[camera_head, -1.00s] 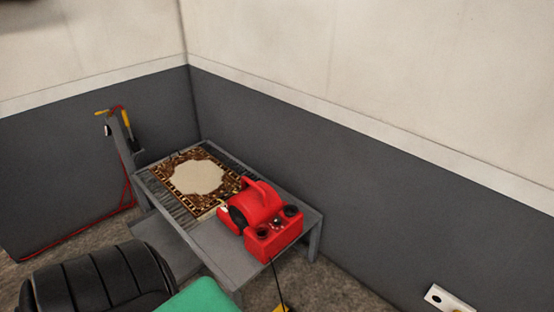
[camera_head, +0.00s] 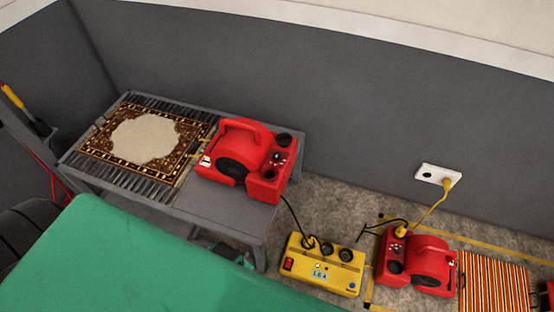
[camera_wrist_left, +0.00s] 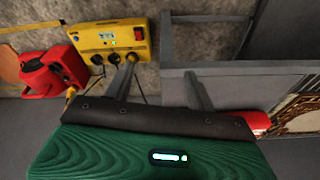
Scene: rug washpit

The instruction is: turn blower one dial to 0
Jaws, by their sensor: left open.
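A red blower (camera_head: 240,160) with a handle stands on the right end of a grey table (camera_head: 225,208). Its control face carries black dials, one at the upper corner (camera_head: 284,140) and one lower (camera_head: 269,174); their settings are too small to read. A second red blower (camera_head: 418,262) stands on the floor to the right, with a dark knob (camera_head: 395,267). I cannot tell which is blower one. My left gripper (camera_wrist_left: 160,70) is open and empty in the left wrist view, pointing toward the floor between a yellow box and the table frame. My right gripper is not in view.
A yellow control box (camera_head: 322,265) with a lit display sits on the floor, cabled to the table blower. A patterned rug (camera_head: 180,165) lies on the table's left part. A wall socket (camera_head: 437,176), a striped rug (camera_head: 492,283) and cables are at right.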

